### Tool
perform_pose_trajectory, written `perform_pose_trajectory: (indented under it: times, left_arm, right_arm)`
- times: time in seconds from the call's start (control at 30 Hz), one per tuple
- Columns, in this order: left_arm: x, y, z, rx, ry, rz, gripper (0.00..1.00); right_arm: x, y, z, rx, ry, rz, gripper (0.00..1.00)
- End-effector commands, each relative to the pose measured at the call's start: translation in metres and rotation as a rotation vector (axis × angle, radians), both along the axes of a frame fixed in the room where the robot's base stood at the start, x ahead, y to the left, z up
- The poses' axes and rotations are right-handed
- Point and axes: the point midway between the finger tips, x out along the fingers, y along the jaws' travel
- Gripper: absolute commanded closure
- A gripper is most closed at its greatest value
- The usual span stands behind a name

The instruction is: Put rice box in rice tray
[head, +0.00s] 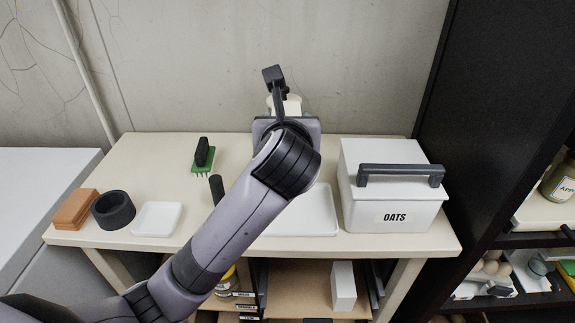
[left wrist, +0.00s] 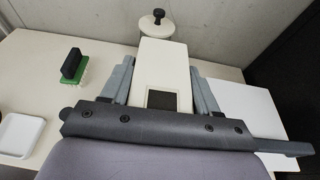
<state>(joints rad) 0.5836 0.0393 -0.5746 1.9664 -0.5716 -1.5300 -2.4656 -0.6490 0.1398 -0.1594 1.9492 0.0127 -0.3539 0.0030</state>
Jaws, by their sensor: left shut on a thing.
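My left gripper (left wrist: 160,90) is shut on a cream box, taken to be the rice box (left wrist: 165,65), which stands between its two grey fingers. A dark square shows on the box's near end; no label is readable. In the head view my own left arm hides the gripper and most of what it holds, over the back middle of the table. A shallow white tray (head: 318,222) lies in front of it, partly behind my arm; whether it is the rice tray cannot be told. My right gripper is not in view.
A white OATS box (head: 390,212) with a grey handle stands right of the tray. A green brush (head: 203,168), small white dish (head: 157,218), black ring (head: 113,210) and brown blocks (head: 73,210) are on the left. A round lidded canister (left wrist: 157,28) stands behind the held box.

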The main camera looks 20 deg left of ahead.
Motion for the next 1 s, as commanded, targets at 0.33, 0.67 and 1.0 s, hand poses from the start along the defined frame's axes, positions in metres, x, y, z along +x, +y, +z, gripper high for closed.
perform_pose_trajectory:
  times: [0.33,0.67,1.0]
  left_arm:
    - [0.0,0.0,-0.042,-0.001,-0.006,-0.001,0.95]
    - [0.0,0.0,-0.083,0.002,-0.004,0.0,0.95]
    - [0.0,0.0,-0.084,0.001,-0.006,-0.002,0.95]
  right_arm:
    - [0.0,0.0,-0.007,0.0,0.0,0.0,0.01]
    - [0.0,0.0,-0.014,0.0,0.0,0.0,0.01]
    - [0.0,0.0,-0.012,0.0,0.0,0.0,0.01]
